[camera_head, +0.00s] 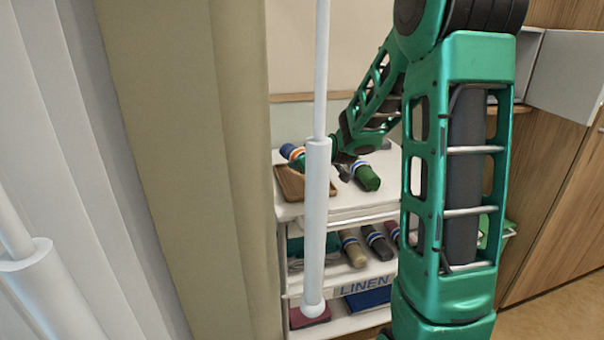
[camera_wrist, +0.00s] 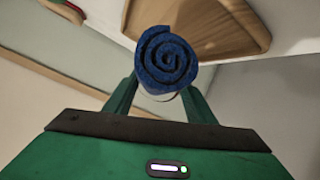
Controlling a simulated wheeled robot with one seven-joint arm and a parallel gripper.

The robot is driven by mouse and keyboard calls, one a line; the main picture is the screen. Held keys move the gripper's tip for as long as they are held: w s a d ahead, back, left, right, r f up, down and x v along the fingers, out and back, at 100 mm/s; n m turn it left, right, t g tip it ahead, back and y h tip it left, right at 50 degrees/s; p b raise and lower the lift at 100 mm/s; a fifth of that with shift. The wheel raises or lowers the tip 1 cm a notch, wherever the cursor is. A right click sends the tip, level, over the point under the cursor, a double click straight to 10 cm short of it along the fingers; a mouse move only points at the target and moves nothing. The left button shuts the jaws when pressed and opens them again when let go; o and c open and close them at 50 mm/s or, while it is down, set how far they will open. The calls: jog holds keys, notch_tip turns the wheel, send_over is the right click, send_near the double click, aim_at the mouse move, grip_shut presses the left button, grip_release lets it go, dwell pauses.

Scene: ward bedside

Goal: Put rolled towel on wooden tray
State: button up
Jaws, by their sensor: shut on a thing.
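A rolled blue towel (camera_wrist: 168,58) with its spiral end facing the camera is between the two fingers of my gripper (camera_wrist: 160,92) in the wrist view. My gripper is shut on it. In the head view this towel (camera_head: 290,152) shows a blue end with orange and white bands, above the wooden tray (camera_head: 288,186). The tray lies at the left of the cart's top shelf, partly hidden by a white pole. It also shows beyond the towel in the wrist view (camera_wrist: 225,38). My gripper (camera_head: 310,160) is partly hidden by the pole.
A green rolled towel (camera_head: 366,178) lies on the top shelf right of my gripper. The cart's middle shelf (camera_head: 335,282) holds several more rolls. The white pole (camera_head: 316,215) stands in front of the cart; a curtain (camera_head: 185,150) hangs at the left.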

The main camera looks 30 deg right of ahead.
jog(key=shift+w+d+f, duration=0.75)
jog(key=shift+w+d, duration=0.05)
jog(key=shift+w, duration=0.05)
jog(key=shift+f, duration=2)
jog(key=o, duration=1.1)
jog(key=shift+o, duration=0.2)
jog(key=v, duration=1.2)
jog(key=s+a+f+m+g, duration=0.1)
jog(key=s+a+m+g, duration=0.1)
jog(key=s, duration=1)
jog(key=s+a+f+m+g+y, duration=0.1)
jog(key=s+m+g, duration=0.3)
jog(key=s, duration=0.8)
jog(key=s+a+f+m+g+y, duration=0.1)
jog(key=s+a+m+g, duration=0.2)
jog(key=s, duration=0.9)
jog(key=g, duration=0.3)
jog(key=shift+f, duration=0.25)
jog(key=shift+s, duration=0.15)
